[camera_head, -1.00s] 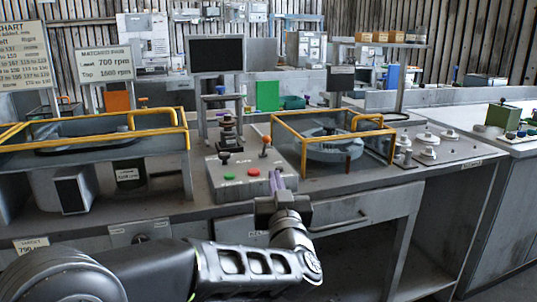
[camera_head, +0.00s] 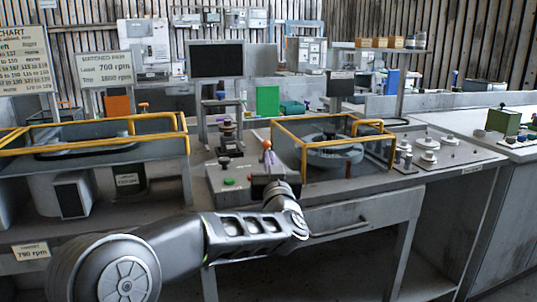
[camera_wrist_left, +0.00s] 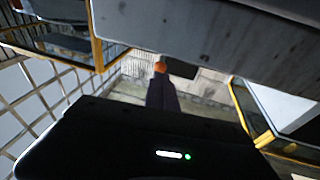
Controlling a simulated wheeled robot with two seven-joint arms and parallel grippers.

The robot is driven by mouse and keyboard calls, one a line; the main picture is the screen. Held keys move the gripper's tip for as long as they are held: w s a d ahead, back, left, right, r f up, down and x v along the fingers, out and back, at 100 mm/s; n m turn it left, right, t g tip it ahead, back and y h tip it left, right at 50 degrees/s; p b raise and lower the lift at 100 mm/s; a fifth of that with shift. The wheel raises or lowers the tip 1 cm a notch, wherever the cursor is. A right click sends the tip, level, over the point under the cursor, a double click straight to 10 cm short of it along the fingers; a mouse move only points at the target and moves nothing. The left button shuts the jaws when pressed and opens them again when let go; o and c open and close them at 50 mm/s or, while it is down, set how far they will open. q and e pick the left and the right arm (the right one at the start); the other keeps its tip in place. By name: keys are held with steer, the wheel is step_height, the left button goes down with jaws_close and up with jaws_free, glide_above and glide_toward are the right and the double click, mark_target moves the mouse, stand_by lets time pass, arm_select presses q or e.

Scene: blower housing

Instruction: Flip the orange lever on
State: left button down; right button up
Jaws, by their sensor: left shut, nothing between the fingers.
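The orange lever (camera_head: 267,144) stands on the grey control box (camera_head: 215,178) at the middle of the bench. Only its orange knob shows clearly; its stem is mostly hidden behind my left gripper. My left gripper (camera_head: 268,157), with purple fingertips, is shut and empty. Its tips are right at the lever, just below and in front of the knob. In the left wrist view the orange knob (camera_wrist_left: 159,67) shows just past the dark fingertips (camera_wrist_left: 160,90). I cannot tell whether they touch. My right gripper is not in view.
A green button (camera_head: 229,181) and a black knob (camera_head: 224,162) sit on the box, left of my gripper. A yellow-railed guard (camera_head: 300,124) stands close on the right, another yellow-railed enclosure (camera_head: 90,145) on the left. A dark monitor (camera_head: 217,58) stands behind.

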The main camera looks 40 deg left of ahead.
mark_target(267, 146)
arm_select(q)
steer(key=shift+x, duration=1.85)
steer(key=shift+r, duration=0.1)
